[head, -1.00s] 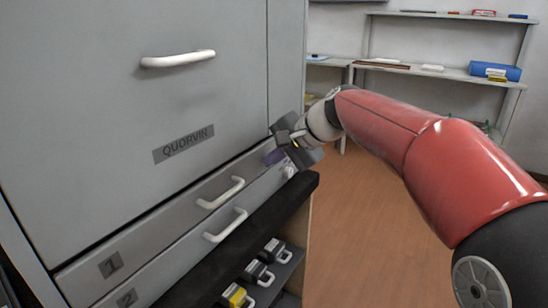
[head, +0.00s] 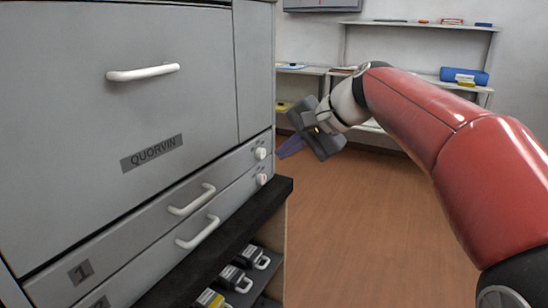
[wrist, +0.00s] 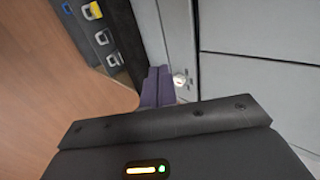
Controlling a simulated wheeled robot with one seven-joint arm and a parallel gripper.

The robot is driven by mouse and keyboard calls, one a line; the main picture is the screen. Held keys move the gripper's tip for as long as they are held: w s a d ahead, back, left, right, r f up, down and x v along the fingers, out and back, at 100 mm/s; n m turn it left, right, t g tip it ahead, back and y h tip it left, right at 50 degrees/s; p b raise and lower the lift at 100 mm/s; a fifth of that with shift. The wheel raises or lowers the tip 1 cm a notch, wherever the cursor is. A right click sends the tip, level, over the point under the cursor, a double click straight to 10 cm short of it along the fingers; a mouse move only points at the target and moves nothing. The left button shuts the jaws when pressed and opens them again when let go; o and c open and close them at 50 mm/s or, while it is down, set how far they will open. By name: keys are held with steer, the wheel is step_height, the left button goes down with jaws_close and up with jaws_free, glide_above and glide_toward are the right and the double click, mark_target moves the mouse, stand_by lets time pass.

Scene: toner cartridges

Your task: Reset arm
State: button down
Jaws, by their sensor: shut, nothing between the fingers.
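My gripper (head: 290,147) is in the head view, just right of the grey cabinet's front edge, at the end of my red arm. Its purple fingers are together with nothing between them. In the wrist view the fingers (wrist: 156,87) point toward the cabinet front, close to a white knob (wrist: 180,80). In the head view the fingers are apart from the two white knobs (head: 261,153). My wrist hides part of the shelves behind.
The cabinet (head: 60,60) fills the left, with two closed drawers (head: 130,225) below. A black ledge (head: 225,240) juts out above several cartridges (head: 243,258). Shelves (head: 420,27) stand at the back wall. The brown floor (head: 370,220) is clear.

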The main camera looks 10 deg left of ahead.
steer(key=s+d+f+n+t+h, duration=0.1)
steer(key=s+d+f+h, duration=0.3)
steer(key=s+d+f, duration=0.5)
steer(key=s+d+f+n+t+h, duration=0.1)
steer(key=s+d+f+n+h, duration=0.2)
steer(key=s+d+f, duration=0.7)
steer(key=s+d+h, duration=0.1)
steer(key=s+d, duration=0.1)
steer(key=s, duration=0.3)
steer(key=shift+s+d+h, duration=0.15)
steer(key=shift+d+h, duration=0.05)
steer(key=shift+h, duration=0.2)
